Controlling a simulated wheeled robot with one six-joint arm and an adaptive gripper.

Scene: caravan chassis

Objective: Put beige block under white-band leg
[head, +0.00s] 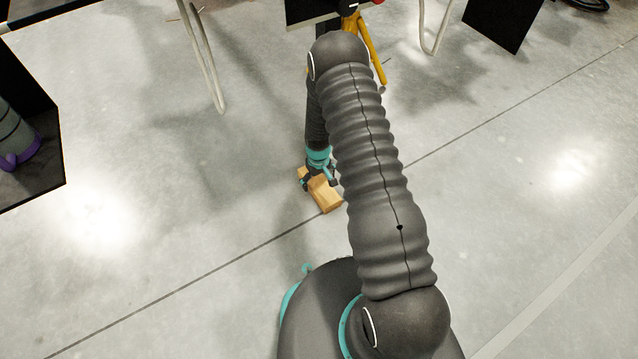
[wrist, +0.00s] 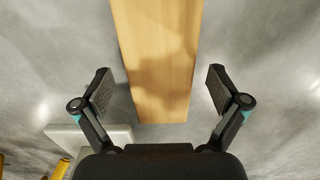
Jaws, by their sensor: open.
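A beige wooden block (head: 327,196) lies on the concrete floor in the head view. My gripper (head: 320,180) is at its far end, pointing down. In the wrist view the block (wrist: 157,55) runs from the top edge to the middle of the picture. My gripper (wrist: 160,90) is open there, with one finger on each side of the block's near end. A gap shows between each finger and the block, and the gripper holds nothing. I cannot make out a leg with a white band in either view.
A yellow-orange stand (head: 371,52) is at the top centre, partly behind my arm. Pale bent tubes (head: 207,65) reach the floor at the top left. A black panel (head: 503,22) is at the top right. Open floor surrounds the block.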

